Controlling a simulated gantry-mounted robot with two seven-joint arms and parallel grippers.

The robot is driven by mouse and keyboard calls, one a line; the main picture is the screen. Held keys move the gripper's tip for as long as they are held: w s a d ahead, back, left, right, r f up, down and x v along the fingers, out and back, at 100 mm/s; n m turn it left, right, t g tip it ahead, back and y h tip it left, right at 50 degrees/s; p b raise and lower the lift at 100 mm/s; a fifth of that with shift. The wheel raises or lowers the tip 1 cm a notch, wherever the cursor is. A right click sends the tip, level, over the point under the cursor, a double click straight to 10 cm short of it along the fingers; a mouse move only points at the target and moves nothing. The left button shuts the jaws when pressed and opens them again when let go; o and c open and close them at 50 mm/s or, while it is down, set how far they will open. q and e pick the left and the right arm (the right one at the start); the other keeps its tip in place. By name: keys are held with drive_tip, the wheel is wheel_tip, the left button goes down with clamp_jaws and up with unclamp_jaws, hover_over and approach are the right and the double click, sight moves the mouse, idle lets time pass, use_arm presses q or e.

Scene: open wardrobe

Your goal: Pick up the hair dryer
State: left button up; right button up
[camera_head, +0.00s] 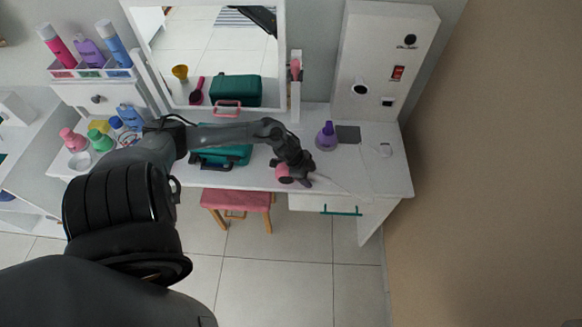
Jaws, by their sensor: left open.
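A hair dryer with a round pink end (283,173) lies on the white dressing table near its front edge. The rest of it is hard to make out because my gripper covers it. My left gripper (302,174) is open and right at the hair dryer, just to the right of the pink end. I cannot tell whether the fingers touch it. My right gripper is not in view.
A teal case (222,156) lies under my left forearm. A purple bottle (326,136) and dark flat pad (348,134) are behind the gripper. A mirror (205,50) stands at the back. A pink stool (236,199) is in front; the table's right end is mostly clear.

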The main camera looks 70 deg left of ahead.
use_arm(q)
clamp_jaws()
drive_tip(key=shift+r, duration=0.1)
idle(0.4)
